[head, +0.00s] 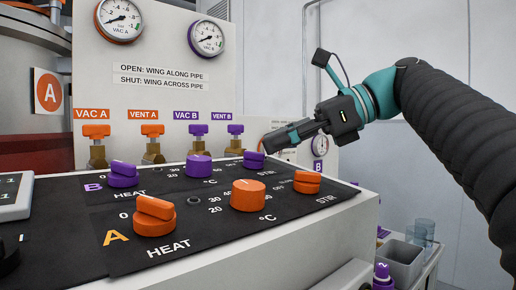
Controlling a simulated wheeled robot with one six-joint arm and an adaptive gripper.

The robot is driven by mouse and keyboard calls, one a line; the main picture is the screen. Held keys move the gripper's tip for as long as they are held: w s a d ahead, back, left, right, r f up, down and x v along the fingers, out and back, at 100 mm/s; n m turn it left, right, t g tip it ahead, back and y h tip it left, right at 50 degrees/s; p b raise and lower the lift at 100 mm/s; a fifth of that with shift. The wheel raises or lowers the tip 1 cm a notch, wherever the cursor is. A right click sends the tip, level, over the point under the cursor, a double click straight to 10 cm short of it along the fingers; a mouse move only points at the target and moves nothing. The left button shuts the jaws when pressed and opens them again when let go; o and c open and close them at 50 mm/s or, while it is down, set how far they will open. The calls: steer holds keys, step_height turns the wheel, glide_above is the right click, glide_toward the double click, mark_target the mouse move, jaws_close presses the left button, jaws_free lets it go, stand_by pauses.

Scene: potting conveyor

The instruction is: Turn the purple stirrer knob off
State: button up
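The purple stirrer knob (254,161) sits at the right end of row B on the black control panel (190,212), by a STIR label. It looks small, and its exact pointer angle is hard to read. My gripper (271,143) is above and slightly right of this knob in the picture, its dark fingers pointing left. No contact with the knob shows. The fingers overlap from this side, so any gap between them is hidden.
Row B also has a purple heat knob (123,174) and a purple °C knob (199,166). Nearer are orange knobs for heat (154,217), °C (248,195) and stir (307,182). Purple (189,130) and orange valve handles (96,131) stand behind the panel.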

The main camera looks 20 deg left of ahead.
mark_target(254, 159)
steer(key=v, duration=0.7)
steer(key=shift+w+d, duration=0.15)
steer(key=o, duration=0.4)
steer(key=shift+d, duration=0.15)
steer(key=shift+o, duration=0.2)
steer(key=d, duration=0.3)
steer(key=shift+d+r+m+t, duration=0.2)
steer(key=shift+m+t, duration=0.1)
steer(key=shift+m, duration=0.1)
steer(key=x, duration=1.4)
steer(key=shift+r, duration=0.2)
